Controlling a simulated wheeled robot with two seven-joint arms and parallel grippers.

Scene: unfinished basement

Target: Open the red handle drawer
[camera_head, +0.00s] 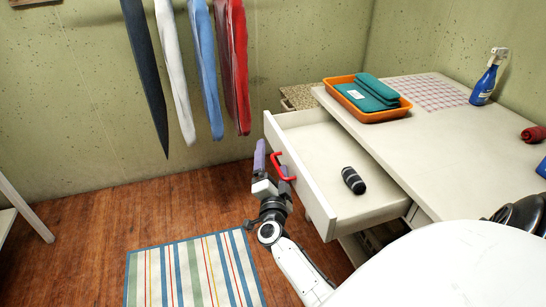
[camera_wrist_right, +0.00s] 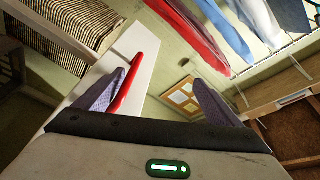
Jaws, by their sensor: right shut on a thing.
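The white drawer (camera_head: 318,171) stands pulled well out from the white table, with a dark striped rolled item (camera_head: 353,180) lying inside it. The red handle (camera_head: 281,168) is on the drawer's front face. My left gripper is not in view.
The white table (camera_head: 440,150) holds an orange tray (camera_head: 372,116) with teal folded cloths and a blue spray bottle (camera_head: 488,78). A striped rug (camera_head: 190,272) lies on the wooden floor. Coloured cloths (camera_head: 205,70) hang at the wall. Floor left of the drawer is clear.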

